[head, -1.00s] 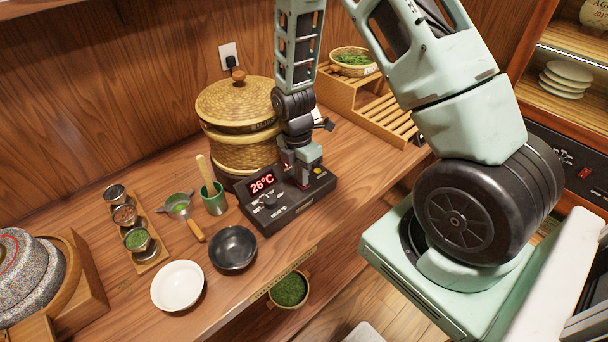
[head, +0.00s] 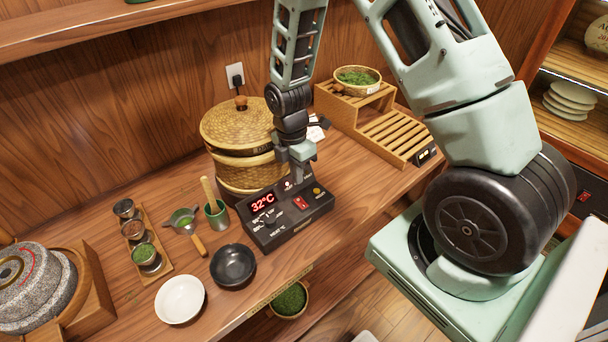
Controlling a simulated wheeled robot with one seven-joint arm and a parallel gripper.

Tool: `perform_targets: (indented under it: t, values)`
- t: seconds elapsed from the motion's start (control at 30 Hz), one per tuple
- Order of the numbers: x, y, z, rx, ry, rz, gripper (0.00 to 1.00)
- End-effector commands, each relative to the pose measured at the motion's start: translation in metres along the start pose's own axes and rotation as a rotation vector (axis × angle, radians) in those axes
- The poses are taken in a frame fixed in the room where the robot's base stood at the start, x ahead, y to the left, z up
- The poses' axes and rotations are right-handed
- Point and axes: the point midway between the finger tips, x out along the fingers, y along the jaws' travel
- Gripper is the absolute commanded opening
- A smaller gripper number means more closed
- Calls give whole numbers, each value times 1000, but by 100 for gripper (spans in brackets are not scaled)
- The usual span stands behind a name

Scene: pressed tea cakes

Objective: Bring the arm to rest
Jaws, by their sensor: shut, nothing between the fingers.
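My gripper (head: 297,180) hangs from my arm, pointing down over the back part of the black control box (head: 287,218). It looks shut and empty. Whether its tips touch the box cannot be told. The box's red display reads 32°C, and its red switch (head: 301,203) and a yellow knob show beside the gripper. A lidded woven steamer (head: 238,125) stands just behind the box, close to my gripper's left.
To the left are a green cup (head: 216,214), a strainer (head: 184,220), a black bowl (head: 233,265), a white bowl (head: 180,299) and a stone mill (head: 35,290). A slatted wooden rack (head: 392,137) with a basket (head: 357,80) stands at the back right.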

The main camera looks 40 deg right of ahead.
Motion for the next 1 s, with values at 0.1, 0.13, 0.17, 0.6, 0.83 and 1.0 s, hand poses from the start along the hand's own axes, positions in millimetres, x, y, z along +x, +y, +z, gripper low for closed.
perform_targets:
  t: [0.1, 0.13, 0.17, 0.6, 0.83, 1.0]
  values:
    - [-7, -2, -2, 0, 0, -6, 0]
    - [-7, -2, -3, 0, 0, -7, 0]
    - [-7, -2, -3, 0, 0, -8, 0]
    - [-5, -4, -3, 0, 0, -15, 0]
    - [-5, -4, -3, 0, 0, -16, 0]
    - [-25, -12, -43, 104, 21, 9, 0]
